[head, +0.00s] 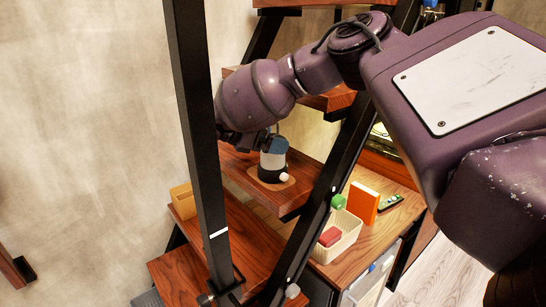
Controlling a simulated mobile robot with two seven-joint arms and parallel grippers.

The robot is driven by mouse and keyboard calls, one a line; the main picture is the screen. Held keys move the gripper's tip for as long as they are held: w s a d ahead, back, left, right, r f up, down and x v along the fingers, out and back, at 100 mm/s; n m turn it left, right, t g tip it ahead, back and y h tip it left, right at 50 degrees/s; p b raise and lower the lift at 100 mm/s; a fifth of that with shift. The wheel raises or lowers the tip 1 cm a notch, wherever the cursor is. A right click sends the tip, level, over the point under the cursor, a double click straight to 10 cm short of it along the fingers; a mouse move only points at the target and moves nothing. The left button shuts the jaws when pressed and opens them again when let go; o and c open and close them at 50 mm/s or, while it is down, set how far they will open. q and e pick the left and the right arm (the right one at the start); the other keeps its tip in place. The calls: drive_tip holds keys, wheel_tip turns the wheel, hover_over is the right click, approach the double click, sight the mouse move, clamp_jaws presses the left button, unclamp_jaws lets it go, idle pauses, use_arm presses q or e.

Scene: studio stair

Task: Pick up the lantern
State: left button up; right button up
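A small lantern-like object (272,162) with a blue top, a white body and a dark base stands upright on a wooden stair tread (295,200). A tan round mat (287,184) lies under it, and a small white ball or knob shows at its right side. My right arm reaches in from the right, and its gripper (262,142) is at the upper left of the object, close to its blue top. The fingers are dark and partly hidden, so I cannot tell whether they touch it or how far they are open. My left gripper is out of view.
Black stair posts (203,130) stand left and right of the object. Another tread (330,98) is above. A tan box (183,200) stands lower left.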

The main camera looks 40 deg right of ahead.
drive_tip(key=shift+d+f, duration=0.2)
drive_tip(key=shift+d, duration=0.15)
drive_tip(key=c, duration=1.3)
drive_tip(key=shift+r, duration=0.1)
